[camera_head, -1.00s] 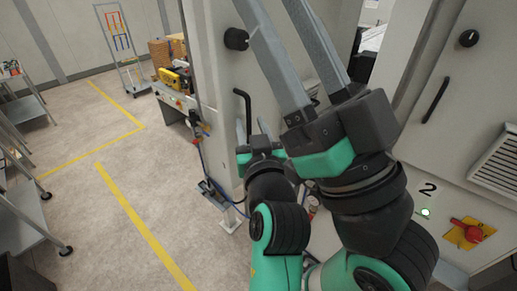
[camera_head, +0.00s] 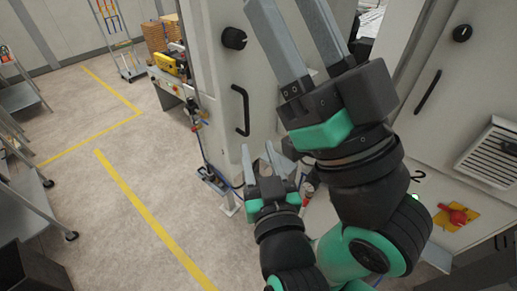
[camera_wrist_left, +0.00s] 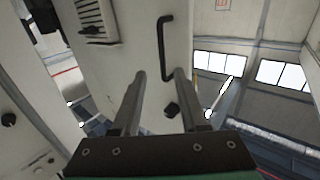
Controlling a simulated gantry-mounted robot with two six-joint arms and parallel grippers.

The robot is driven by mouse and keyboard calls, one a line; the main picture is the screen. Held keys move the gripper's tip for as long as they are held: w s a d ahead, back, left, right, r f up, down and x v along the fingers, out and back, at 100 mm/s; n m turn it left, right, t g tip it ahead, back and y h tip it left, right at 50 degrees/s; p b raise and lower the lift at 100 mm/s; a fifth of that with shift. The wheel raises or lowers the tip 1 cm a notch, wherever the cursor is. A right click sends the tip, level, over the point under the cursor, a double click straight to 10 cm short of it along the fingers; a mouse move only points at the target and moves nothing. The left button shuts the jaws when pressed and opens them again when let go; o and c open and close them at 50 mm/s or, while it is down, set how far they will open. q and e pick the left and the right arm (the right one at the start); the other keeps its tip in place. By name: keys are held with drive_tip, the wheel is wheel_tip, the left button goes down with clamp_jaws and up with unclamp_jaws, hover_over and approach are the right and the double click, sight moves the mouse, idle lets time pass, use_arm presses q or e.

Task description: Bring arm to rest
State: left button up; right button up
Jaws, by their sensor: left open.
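My left gripper (camera_head: 258,148) is low in the middle of the head view, its grey fingers pointing up and apart. It is open with nothing between the fingers. Its fingers also show in the left wrist view (camera_wrist_left: 159,75), with a pale cabinet panel beyond them. My right gripper (camera_head: 286,5) is larger and closer in the head view, above and right of the left one. Its fingers are apart and empty, and their tips reach the top edge of the picture. Part of the right arm stands close beside the left arm.
A pale machine cabinet has a black knob (camera_head: 233,38) and handle (camera_head: 241,110) behind the grippers. Another cabinet with a vent (camera_head: 490,155) and red switch (camera_head: 456,214) stands at right. Metal racks (camera_head: 30,185) line the left. Open floor (camera_head: 110,235) with yellow lines lies between.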

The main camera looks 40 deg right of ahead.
use_arm(q)
drive_tip(key=w+a+r+n+t+y, duration=0.25)
drive_tip(key=w+a, duration=0.25)
drive_tip(key=a, duration=0.3)
drive_tip(key=w+a+r+n+t+y, duration=0.1)
drive_tip(key=w+a+r+n+y, duration=0.2)
drive_tip(key=a, duration=0.6)
drive_tip(key=w+a+r+n+t+y, duration=0.1)
drive_tip(key=a+r, duration=0.3)
drive_tip(key=a, duration=0.3)
drive_tip(key=a+r+t+y, duration=0.1)
drive_tip(key=a+r, duration=0.3)
drive_tip(key=a, duration=0.2)
drive_tip(key=s+a+r+n+t+y+p, duration=0.1)
drive_tip(key=s+a+r+n+t+y, duration=0.15)
drive_tip(key=s+a+r, duration=0.5)
drive_tip(key=s+a+r+m+t+h, duration=0.1)
drive_tip(key=s+r+m+t+h, duration=0.2)
drive_tip(key=s+r, duration=0.3)
drive_tip(key=shift+s+a+m+h, duration=0.25)
drive_tip(key=shift+s+m+h, duration=0.15)
drive_tip(key=shift+s+m, duration=0.45)
